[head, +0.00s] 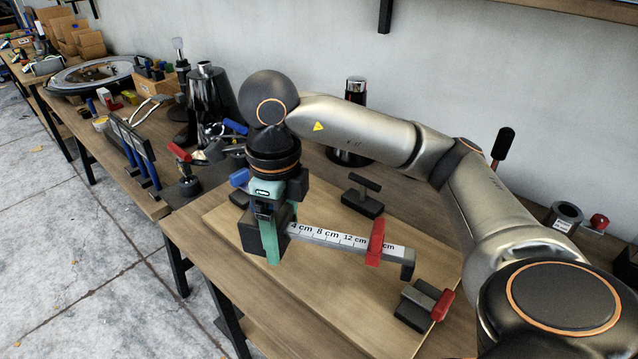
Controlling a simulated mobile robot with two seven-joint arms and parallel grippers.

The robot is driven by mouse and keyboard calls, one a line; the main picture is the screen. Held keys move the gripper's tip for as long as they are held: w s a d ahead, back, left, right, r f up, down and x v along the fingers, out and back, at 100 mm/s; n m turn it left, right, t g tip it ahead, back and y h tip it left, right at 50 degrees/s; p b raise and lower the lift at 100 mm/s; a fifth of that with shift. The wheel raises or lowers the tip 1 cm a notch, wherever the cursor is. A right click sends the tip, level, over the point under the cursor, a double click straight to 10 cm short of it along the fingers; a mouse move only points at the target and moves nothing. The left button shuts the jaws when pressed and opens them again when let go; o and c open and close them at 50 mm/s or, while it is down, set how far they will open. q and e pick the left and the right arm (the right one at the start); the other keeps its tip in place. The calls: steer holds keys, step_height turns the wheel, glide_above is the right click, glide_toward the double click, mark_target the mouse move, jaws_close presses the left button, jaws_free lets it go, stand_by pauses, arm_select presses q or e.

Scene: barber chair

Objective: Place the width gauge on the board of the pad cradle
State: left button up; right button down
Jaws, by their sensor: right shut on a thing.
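The width gauge (335,238) is a grey bar with a white centimetre scale, a red slider, a dark block at its left end and a grey jaw at its right end. My right gripper (270,228), with green fingers, points down and is shut on the gauge near its left end. The gauge lies across the view above the light wooden board (330,315) of the pad cradle. I cannot tell whether it touches the board. My left gripper is not in view.
On the board stand a dark block with a black handle (363,195), one with a red handle (425,305) and a partly hidden blue-handled one (239,178). Tools crowd the bench at left, including a red-handled clamp (182,168). A grey ring (564,216) stands at right. The board's front is clear.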

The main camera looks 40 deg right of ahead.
steer(key=w+d+f, duration=0.2)
steer(key=w+d, duration=0.1)
steer(key=w+d+f, duration=0.2)
steer(key=w+f, duration=0.1)
steer(key=w+d+f+p, duration=0.1)
steer(key=w+d+f, duration=0.2)
steer(key=shift+w+d+f, duration=0.25)
steer(key=shift+w+d, duration=0.05)
steer(key=shift+w, duration=0.05)
steer(key=shift+w+d+f, duration=0.3)
steer(key=shift+w+f, duration=0.1)
steer(key=shift+f, duration=1.8)
steer(key=shift+f, duration=0.15)
jaws_free()
